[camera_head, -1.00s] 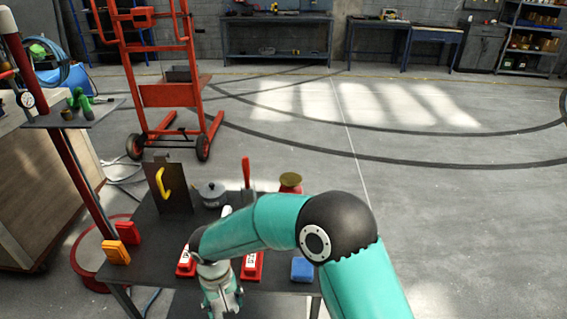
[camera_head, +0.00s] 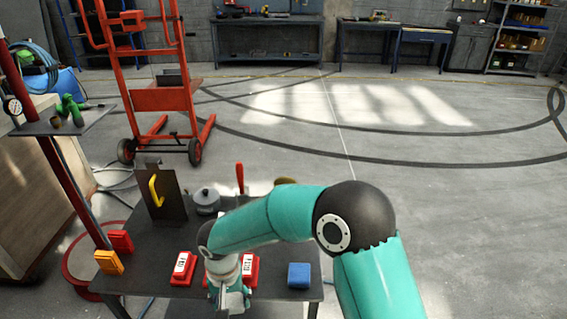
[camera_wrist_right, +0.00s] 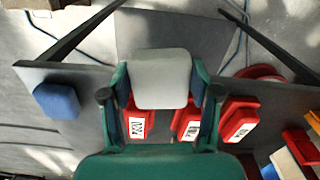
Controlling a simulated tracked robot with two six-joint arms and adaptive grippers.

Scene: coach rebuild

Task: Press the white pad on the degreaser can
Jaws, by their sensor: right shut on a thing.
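Several red holders with white printed labels stand on the dark table (camera_head: 310,233): one left of my right gripper (camera_head: 230,300) in the head view (camera_head: 183,268), one just right of it (camera_head: 250,266), another partly behind it. The wrist view shows three of them (camera_wrist_right: 240,118) beyond the fingers; their print is too small to read. My right gripper is shut on a pale grey-white block (camera_wrist_right: 160,78), above the table's near edge. I cannot make out which thing is the degreaser can, or a white pad apart from these labels. My left gripper is not in view.
A blue block (camera_head: 299,275) sits at the table's near right, orange (camera_head: 108,262) and red (camera_head: 121,241) blocks at the left. A panel with a yellow handle (camera_head: 167,195) and a grey lidded pot (camera_head: 206,200) stand behind. Open floor lies to the right.

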